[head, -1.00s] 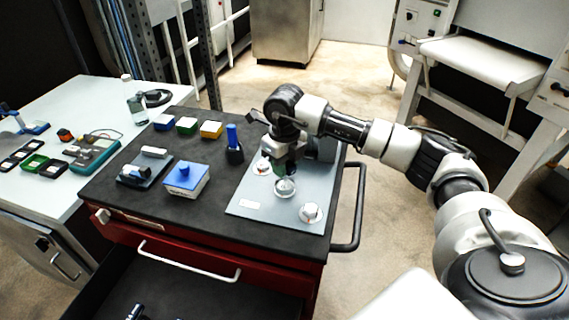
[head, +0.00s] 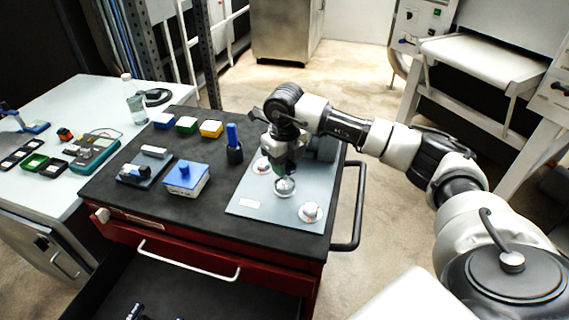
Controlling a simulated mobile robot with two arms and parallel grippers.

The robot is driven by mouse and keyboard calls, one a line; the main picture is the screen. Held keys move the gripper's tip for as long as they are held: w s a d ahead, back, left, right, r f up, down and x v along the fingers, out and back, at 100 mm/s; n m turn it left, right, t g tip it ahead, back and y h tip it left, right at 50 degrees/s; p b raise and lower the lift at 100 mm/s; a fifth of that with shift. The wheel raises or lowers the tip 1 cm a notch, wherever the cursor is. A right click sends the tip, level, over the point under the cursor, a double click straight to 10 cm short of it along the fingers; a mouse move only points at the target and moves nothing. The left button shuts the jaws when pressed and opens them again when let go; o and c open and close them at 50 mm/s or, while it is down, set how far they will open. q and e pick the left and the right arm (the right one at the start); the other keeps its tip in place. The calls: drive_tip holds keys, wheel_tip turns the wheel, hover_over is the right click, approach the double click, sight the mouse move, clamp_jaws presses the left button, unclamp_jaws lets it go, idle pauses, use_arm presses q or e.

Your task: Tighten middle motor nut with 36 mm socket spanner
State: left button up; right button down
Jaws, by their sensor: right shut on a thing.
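A grey motor plate (head: 250,190) lies at the right front of the black-topped cart. It carries three round nut mounts in a diagonal row: a far one (head: 262,167), the middle one (head: 285,187) and a near one (head: 311,212). My right gripper (head: 283,164) points down above the middle mount and is shut on a tool with a green part, seemingly the socket spanner (head: 281,170). The tool's lower end is at the middle nut. The nut itself is largely hidden, and I cannot tell how fully the socket sits on it. My left gripper is out of view.
A blue-handled tool in a black holder (head: 234,145) stands left of the plate. A blue-topped box (head: 186,178), a dark tray (head: 146,170) and small coloured bins (head: 187,125) share the cart top. An open drawer (head: 200,285) juts out in front.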

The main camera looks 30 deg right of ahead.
drive_tip(key=shift+r, duration=0.15)
drive_tip(key=shift+r+p, duration=0.95)
drive_tip(key=shift+r, duration=0.4)
drive_tip(key=shift+r, duration=0.1)
drive_tip(key=shift+r+p, duration=1.65)
drive_tip(key=shift+r, duration=0.8)
